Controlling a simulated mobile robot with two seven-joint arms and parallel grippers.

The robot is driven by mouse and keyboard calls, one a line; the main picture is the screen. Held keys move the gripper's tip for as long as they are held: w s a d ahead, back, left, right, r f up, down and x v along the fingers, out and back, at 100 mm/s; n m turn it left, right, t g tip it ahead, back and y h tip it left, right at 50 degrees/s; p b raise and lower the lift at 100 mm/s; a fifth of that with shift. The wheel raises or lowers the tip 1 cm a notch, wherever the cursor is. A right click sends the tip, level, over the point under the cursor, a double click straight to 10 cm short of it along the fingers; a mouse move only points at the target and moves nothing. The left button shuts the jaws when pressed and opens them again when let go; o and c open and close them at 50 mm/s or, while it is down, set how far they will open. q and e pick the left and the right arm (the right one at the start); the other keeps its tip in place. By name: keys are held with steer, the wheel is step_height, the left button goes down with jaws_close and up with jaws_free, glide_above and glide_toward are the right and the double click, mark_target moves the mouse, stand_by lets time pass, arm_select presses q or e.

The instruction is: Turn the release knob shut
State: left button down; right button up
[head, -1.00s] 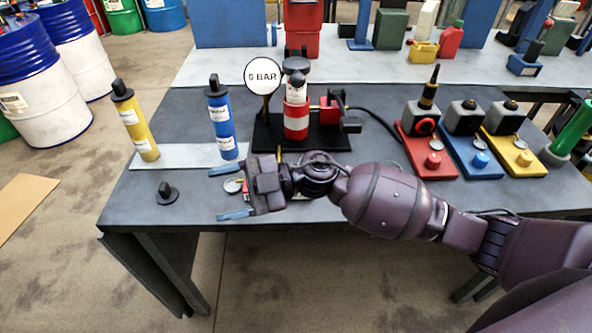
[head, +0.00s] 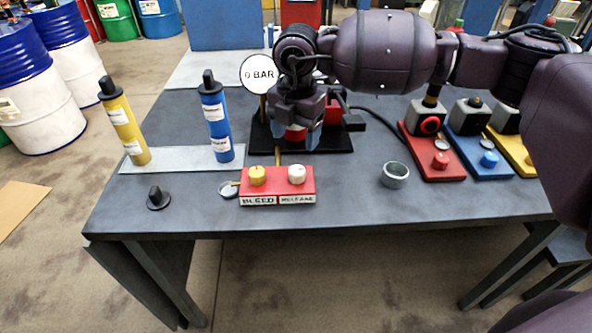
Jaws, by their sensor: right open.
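The release knob (head: 297,174) is a white knob on the right half of a red block (head: 277,198) at the table's front edge. A yellow bleed knob (head: 257,175) sits to its left. Labels on the block's front read BLEED and RELEASE. My right gripper (head: 296,140) points down behind the block, apart from the knobs, with its fingers open. It is in front of or over the red cylinder (head: 295,133) on the black stand, and mostly hides it; I cannot tell whether they touch. My left gripper is not in view.
A round gauge sign (head: 259,74) marked BAR stands left of my gripper. A yellow bottle (head: 124,122) and a blue bottle (head: 216,118) stand at left. A black knob (head: 158,198) and a grey ring (head: 395,175) lie on the table. Red, blue and yellow bases stand right.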

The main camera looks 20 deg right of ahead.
mark_target(297, 170)
steer(key=f+b, duration=0.1)
steer(key=f, duration=0.9)
steer(key=shift+w+d+f+b, duration=0.15)
steer(key=shift+d+f+b, duration=0.05)
steer(key=shift+f+b, duration=0.15)
steer(key=shift+r, duration=0.1)
steer(key=c, duration=0.9)
